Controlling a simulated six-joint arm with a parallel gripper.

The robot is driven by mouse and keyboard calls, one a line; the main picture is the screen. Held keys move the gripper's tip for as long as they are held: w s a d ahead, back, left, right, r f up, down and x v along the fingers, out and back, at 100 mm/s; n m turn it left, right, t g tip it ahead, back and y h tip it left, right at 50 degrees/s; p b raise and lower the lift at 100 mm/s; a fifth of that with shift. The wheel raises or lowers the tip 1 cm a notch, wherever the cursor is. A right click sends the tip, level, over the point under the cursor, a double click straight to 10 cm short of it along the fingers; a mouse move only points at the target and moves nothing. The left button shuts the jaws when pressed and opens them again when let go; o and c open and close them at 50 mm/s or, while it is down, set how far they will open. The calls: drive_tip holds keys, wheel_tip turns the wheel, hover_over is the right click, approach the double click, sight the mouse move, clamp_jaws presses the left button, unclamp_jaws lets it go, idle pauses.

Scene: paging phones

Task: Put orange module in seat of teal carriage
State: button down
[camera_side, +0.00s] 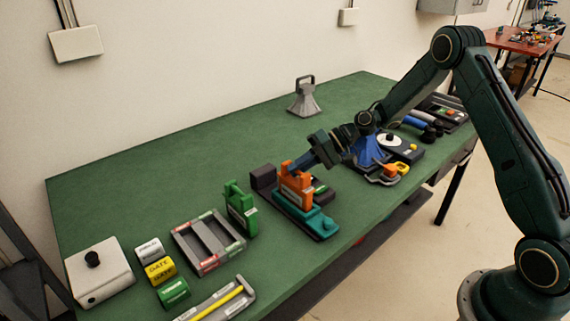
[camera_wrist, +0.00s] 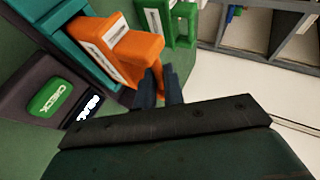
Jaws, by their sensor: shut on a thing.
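The orange module (camera_side: 295,188) stands at the teal carriage (camera_side: 306,223) in the side view. In the wrist view the orange module (camera_wrist: 118,50) is large, with a white label on its side, beside the teal part (camera_wrist: 68,38). My gripper (camera_side: 289,171) is shut on the module's upper part; its dark fingers (camera_wrist: 158,88) meet the orange in the wrist view. Whether the module is fully down in the seat or a little above it cannot be told. The dark base under the carriage has a green button (camera_wrist: 47,97) marked CHECK.
A green module (camera_side: 240,209) stands left of the carriage, by a grey divided tray (camera_side: 208,243). Several labelled cylinders and a white box (camera_side: 99,270) lie further left. A blue device (camera_side: 368,152) is close on the right. The table's back is mostly clear.

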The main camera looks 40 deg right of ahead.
drive_tip(key=c, duration=1.5)
unclamp_jaws()
drive_tip(key=shift+f, duration=0.15)
drive_tip(key=shift+d+r, duration=0.15)
drive_tip(key=shift+r, duration=0.15)
drive_tip(key=v, duration=1.1)
drive_tip(key=shift+s+d, duration=0.2)
drive_tip(key=shift+r, duration=0.1)
